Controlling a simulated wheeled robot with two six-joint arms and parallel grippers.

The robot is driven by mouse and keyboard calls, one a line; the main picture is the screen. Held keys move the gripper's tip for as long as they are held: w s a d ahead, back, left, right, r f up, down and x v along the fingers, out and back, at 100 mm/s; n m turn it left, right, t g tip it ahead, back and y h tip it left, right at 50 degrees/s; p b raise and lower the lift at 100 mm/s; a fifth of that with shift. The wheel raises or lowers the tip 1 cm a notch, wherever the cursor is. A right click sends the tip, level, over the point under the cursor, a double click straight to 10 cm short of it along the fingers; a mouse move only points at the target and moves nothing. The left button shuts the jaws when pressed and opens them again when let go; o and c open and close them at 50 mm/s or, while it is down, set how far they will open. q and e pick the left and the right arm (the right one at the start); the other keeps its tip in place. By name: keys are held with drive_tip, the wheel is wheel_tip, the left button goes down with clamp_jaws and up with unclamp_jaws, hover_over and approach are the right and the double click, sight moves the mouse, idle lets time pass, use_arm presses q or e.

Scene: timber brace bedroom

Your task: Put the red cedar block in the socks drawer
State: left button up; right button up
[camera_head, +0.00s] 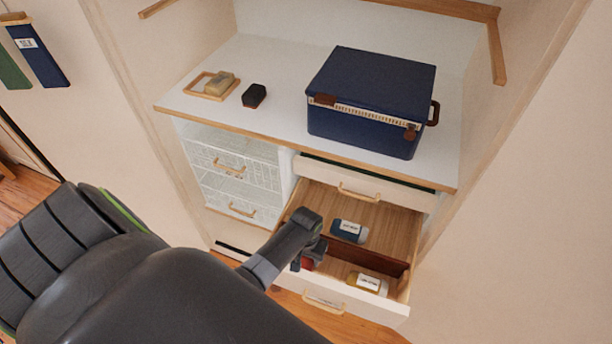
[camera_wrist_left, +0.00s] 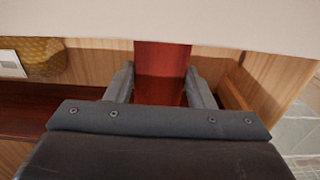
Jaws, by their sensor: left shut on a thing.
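My left gripper (camera_head: 310,258) reaches into the open drawer (camera_head: 392,290) at its left end. It is shut on the red cedar block (camera_head: 308,264), which is mostly hidden by the gripper in the head view. In the left wrist view the block (camera_wrist_left: 160,72) stands between the two fingers of my left gripper (camera_wrist_left: 160,88), inside the drawer's front part. I cannot tell whether it touches the drawer floor. The drawer holds a blue labelled bundle (camera_head: 349,231) behind a dark red divider (camera_head: 375,262) and a yellow labelled bundle (camera_head: 367,284) in front. My right gripper is not in view.
A navy case (camera_head: 365,95) stands on the white counter (camera_head: 290,125), with a dark block (camera_head: 254,95) and a wooden tray (camera_head: 195,90) to its left. Wire baskets (camera_head: 235,165) are at left.

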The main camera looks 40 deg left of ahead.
sight(305, 259)
use_arm(q)
drive_tip(key=shift+f+b, duration=0.65)
drive_tip(key=shift+f, duration=0.4)
idle(0.4)
drive_tip(key=o, duration=1.1)
drive_tip(key=shift+r, duration=0.2)
wheel_tip(305, 259, up, 17)
drive_tip(key=shift+p, duration=0.3)
drive_tip(key=shift+s, duration=0.1)
